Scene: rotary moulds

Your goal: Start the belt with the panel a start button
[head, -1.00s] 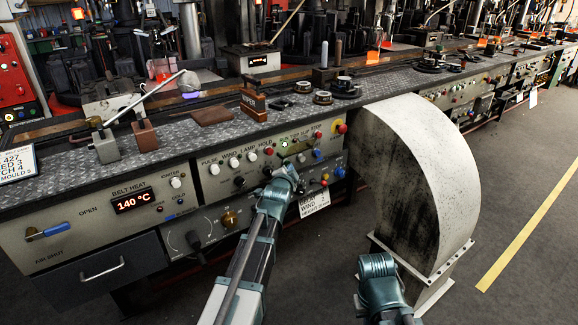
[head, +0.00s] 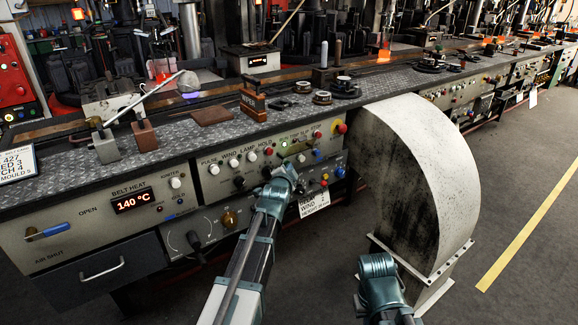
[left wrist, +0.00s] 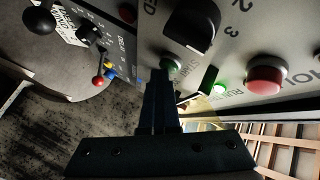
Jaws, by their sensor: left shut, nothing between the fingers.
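The green start button (left wrist: 172,63), with START lettering beside it, shows in the left wrist view on the grey panel. My left gripper (left wrist: 163,75) is shut and empty, with its fingertips at the button's lower edge in that view. Whether they touch or press it I cannot tell. A green lamp labelled RUN (left wrist: 219,88) is lit to the right. In the head view my left gripper (head: 287,170) is at the front of the control panel (head: 225,183), and the arm covers part of it. My right arm is at the lower right; its fingers do not show.
A red button (left wrist: 265,80) and a black numbered knob (left wrist: 191,24) are close to the left fingers. A large curved grey duct (head: 420,180) stands right of the panel. The panel's top row holds several white knobs. The floor at the right is open.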

